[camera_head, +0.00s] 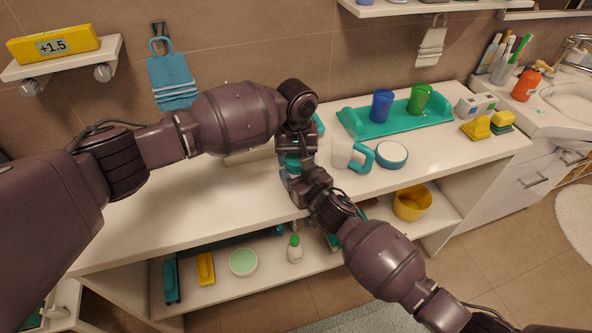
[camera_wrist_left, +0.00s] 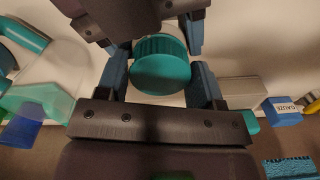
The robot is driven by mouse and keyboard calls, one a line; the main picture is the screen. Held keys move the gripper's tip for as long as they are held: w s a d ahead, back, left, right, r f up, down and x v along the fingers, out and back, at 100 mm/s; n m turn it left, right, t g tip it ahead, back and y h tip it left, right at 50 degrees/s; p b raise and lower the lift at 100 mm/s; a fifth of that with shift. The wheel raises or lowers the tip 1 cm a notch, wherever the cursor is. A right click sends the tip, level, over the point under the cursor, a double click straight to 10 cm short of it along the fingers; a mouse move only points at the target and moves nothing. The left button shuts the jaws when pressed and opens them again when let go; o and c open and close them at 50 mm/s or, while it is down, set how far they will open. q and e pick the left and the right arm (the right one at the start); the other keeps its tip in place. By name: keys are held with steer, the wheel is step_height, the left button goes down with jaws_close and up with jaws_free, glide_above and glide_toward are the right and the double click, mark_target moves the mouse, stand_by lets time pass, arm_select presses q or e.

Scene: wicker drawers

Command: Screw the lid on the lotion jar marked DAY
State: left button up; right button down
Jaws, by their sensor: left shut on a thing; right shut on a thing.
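A teal round lid with a ribbed edge (camera_wrist_left: 160,68) sits between the blue fingers of my left gripper (camera_wrist_left: 160,85), which is shut on it from above. In the head view the teal piece (camera_head: 292,163) is mostly covered by my left gripper (camera_head: 296,158) over the white counter. My right gripper (camera_head: 292,178) reaches in from the front and is shut on what seems to be the jar below the lid; its dark body also shows at the top of the left wrist view. The jar's wall and any DAY marking are hidden, and I cannot tell how the lid sits on it.
A teal tray (camera_head: 395,124) with blue and green cups is behind. The counter's left part is clear.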

arm_select(q)
steer(key=shift+m, duration=1.2)
steer(key=o, duration=1)
steer(key=shift+r, duration=2.25)
steer(key=shift+c, duration=0.3)
